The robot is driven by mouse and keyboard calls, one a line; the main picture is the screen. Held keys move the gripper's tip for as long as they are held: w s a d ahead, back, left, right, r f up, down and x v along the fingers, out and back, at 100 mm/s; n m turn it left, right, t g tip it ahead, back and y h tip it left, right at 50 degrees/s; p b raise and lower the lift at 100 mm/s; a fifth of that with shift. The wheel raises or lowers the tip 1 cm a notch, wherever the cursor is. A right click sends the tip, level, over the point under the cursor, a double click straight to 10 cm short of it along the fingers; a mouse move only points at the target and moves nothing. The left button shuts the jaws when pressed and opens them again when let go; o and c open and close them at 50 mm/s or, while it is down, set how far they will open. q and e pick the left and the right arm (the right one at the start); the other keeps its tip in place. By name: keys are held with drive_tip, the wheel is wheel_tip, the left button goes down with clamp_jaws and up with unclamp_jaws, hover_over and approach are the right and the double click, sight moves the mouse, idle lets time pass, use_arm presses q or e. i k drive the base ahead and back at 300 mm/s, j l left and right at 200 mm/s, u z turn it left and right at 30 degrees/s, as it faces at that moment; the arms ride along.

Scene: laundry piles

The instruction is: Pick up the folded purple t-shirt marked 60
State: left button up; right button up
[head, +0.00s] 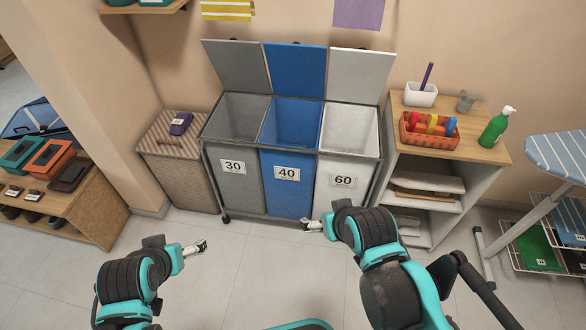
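A small folded purple item with a white label (180,123) lies on the lid of the striped hamper (180,180) at the left. It looks like the folded t-shirt, but its label is too small to read. My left gripper (202,246) is over the floor, below and in front of the hamper, well apart from the purple item. My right gripper (306,225) is low in front of the bins, near the 60 bin. Neither gripper visibly holds anything. Their fingers are too small to tell open from shut.
A wheeled sorter has open bins marked 30 (233,167), 40 (287,174) and 60 (343,181), lids raised. A shelf unit (480,153) with a green bottle (495,127) stands right. A low wooden shelf (95,220) is left. An ironing board (560,155) is far right. The front floor is clear.

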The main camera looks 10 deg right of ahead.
sight(181, 122)
drive_tip(key=z, duration=0.25)
drive_tip(key=i+j+z, duration=0.55)
drive_tip(key=j, duration=0.15)
drive_tip(key=i+j+z, duration=0.1)
drive_tip(key=j+z, duration=0.2)
drive_tip(key=i+j, duration=0.1)
drive_tip(key=j, duration=0.25)
drive_tip(key=i+j, duration=0.1)
drive_tip(key=j, duration=0.3)
drive_tip(key=i+j, duration=0.15)
drive_tip(key=j, duration=0.2)
drive_tip(key=i+j+z, duration=0.1)
drive_tip(key=j, duration=0.3)
drive_tip(key=i+j, duration=0.1)
drive_tip(key=j, duration=0.25)
